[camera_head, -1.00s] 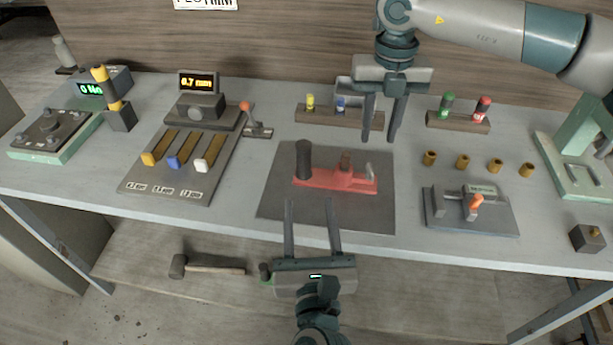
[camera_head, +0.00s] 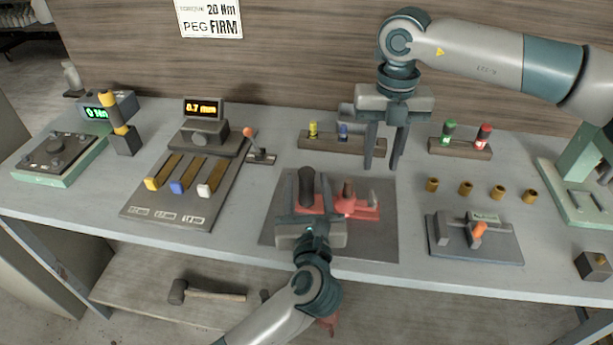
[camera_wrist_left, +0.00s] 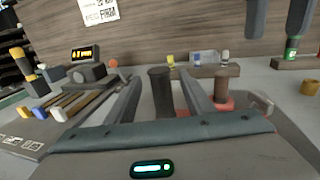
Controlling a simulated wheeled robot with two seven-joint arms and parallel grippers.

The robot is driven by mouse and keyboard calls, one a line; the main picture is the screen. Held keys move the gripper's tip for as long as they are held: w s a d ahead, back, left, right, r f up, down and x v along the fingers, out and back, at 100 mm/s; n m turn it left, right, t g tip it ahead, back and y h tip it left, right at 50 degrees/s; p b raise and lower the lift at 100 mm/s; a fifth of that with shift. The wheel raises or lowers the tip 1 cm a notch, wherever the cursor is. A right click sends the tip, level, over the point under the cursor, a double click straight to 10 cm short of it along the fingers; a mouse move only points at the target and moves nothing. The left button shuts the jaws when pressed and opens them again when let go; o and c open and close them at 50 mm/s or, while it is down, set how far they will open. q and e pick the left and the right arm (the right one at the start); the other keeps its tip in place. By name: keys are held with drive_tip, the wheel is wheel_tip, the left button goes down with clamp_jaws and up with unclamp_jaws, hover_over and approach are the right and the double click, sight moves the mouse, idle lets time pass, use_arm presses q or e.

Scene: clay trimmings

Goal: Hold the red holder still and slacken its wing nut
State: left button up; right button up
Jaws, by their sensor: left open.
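The red holder (camera_head: 361,211) lies on a dark mat (camera_head: 270,236). It has a dark upright post (camera_head: 307,183) at its left, a brown knob (camera_head: 348,188) near its middle and a small grey piece (camera_head: 373,198) at its right end; I cannot tell which is the wing nut. My left gripper (camera_head: 309,179) is open, with one finger on each side of the dark post. The wrist view shows the post (camera_wrist_left: 160,92) between the fingers, with no clear contact. My right gripper (camera_head: 382,166) is open and empty, above and behind the holder's right end.
A slotted board with coloured sliders (camera_head: 165,205) and a lever (camera_head: 250,142) stand left. Behind are racks of coloured pegs (camera_head: 340,143). Several brass bushings (camera_head: 465,188) and a grey fixture (camera_head: 475,240) stand right. A hammer (camera_head: 205,293) lies on the lower shelf.

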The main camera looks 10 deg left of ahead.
sight(373, 196)
use_arm(q)
drive_tip(key=shift+x, duration=1.35)
clamp_jaws()
use_arm(e)
drive_tip(key=shift+c, duration=0.7)
drive_tip(key=shift+r+n, duration=0.7)
drive_tip(key=shift+r, duration=0.35)
wheel_tip(373, 196, down, 12)
